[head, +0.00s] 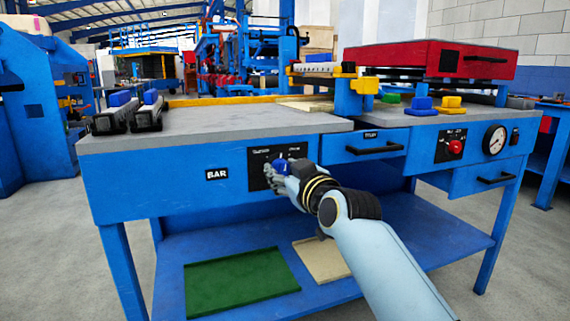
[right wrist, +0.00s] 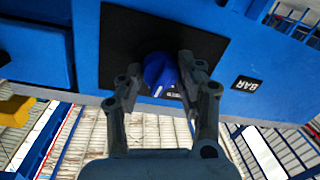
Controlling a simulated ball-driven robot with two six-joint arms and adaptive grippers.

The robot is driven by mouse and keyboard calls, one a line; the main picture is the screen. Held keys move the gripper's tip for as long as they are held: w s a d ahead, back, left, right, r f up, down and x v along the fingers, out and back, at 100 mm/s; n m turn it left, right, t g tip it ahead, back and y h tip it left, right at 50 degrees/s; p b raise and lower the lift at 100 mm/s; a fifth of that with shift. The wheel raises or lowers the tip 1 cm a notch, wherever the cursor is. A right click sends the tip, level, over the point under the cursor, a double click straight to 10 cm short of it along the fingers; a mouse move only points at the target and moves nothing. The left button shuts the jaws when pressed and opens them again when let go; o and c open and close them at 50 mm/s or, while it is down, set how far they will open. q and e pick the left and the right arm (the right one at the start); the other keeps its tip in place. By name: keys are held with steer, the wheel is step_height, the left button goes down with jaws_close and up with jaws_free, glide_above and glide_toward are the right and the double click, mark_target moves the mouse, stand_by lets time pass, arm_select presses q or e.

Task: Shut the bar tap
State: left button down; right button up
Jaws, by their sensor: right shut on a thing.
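The bar tap is a round blue knob (head: 281,164) on a black plate (head: 262,156) on the bench's blue front, to the right of the white-on-black BAR label (head: 216,174). In the right wrist view the knob (right wrist: 160,72) carries a white mark that points down and slightly left. My right gripper (head: 278,172) is at the knob, with one finger on each side of it. In the right wrist view my right gripper (right wrist: 158,85) is shut on the knob. Its fingers hide part of the plate's lettering. My left gripper is not in view.
A drawer with a dark handle (head: 375,149) is right of the plate. Further right are a red knob (head: 455,146) and a round gauge (head: 494,139). A red press lid (head: 430,59) stands above the bench top. A green tray (head: 240,282) lies on the lower shelf.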

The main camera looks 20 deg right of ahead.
steer(key=n+p, duration=0.2)
steer(key=n, duration=0.2)
steer(key=shift+a+r+h, duration=0.1)
steer(key=shift+h, duration=0.2)
steer(key=n+p, duration=0.2)
steer(key=n, duration=0.2)
steer(key=shift+n+p, duration=0.3)
steer(key=shift+p, duration=0.05)
arm_select(q)
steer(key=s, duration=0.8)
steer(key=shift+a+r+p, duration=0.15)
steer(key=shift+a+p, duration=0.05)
steer(key=shift+p, duration=0.2)
arm_select(e)
steer(key=shift+n+h, duration=0.3)
steer(key=shift+n, duration=0.4)
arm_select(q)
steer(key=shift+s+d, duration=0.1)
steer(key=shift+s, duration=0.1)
arm_select(e)
steer(key=shift+f, duration=0.2)
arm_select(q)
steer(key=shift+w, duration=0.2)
